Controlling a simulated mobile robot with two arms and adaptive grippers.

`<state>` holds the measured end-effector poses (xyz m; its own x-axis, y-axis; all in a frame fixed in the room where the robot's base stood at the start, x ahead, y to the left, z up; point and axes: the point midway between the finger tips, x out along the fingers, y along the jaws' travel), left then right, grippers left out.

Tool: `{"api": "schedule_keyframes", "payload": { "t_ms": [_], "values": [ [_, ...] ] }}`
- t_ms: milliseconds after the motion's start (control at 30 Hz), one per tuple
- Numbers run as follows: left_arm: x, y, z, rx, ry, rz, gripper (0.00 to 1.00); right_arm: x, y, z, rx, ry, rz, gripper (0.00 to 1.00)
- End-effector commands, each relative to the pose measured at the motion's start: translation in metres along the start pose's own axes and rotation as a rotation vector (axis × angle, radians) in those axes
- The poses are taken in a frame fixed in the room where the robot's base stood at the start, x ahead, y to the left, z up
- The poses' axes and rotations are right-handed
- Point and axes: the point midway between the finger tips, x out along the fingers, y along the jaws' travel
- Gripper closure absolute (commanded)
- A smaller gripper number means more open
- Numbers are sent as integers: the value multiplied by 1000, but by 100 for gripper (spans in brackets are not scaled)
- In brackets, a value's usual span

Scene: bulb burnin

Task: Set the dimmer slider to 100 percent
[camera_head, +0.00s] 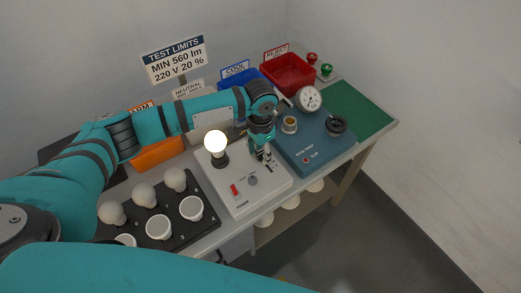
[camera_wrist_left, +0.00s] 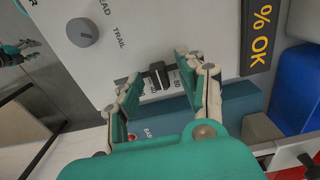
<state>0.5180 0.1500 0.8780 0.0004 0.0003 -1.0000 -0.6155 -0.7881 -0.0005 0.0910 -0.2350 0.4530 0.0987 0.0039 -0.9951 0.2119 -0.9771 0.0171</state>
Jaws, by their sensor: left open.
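The dimmer slider (camera_wrist_left: 157,76) is a small black knob on a slotted track with printed marks, on the white control panel (camera_head: 243,200). In the left wrist view it lies between the fingertips of my left gripper (camera_wrist_left: 156,78), which is open around it. I cannot tell if a finger touches it. The exact percentage is unreadable because the marks are partly covered. In the head view my left gripper (camera_head: 262,152) points down over the panel's right side. A lit bulb (camera_head: 215,142) stands in the panel's socket. My right gripper is not in view.
A grey knob (camera_head: 253,181) and red switch (camera_head: 234,189) sit near the slider. A blue-grey tester (camera_head: 315,152) with a round gauge (camera_head: 308,98) stands to the right. A black tray (camera_head: 190,228) of bulbs and cups lies at the left. Blue and red bins (camera_head: 289,74) stand behind.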

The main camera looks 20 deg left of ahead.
Motion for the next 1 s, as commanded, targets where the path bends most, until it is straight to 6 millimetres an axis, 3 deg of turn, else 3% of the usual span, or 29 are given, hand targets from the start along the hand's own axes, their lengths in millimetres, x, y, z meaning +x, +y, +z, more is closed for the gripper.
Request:
{"api": "schedule_keyframes", "payload": {
  "t_ms": [233, 533, 900, 1000],
  "values": [
    [1, 0, 0, 0, 0, 0, 60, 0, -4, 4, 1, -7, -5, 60],
    [0, 0, 0, 0, 0, 0, 99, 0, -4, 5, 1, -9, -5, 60],
    [0, -1, 0, -1, 0, 0, 100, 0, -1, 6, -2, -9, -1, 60],
    [-1, -12, 0, -6, -1, -1, 100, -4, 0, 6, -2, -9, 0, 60]
  ]
}}
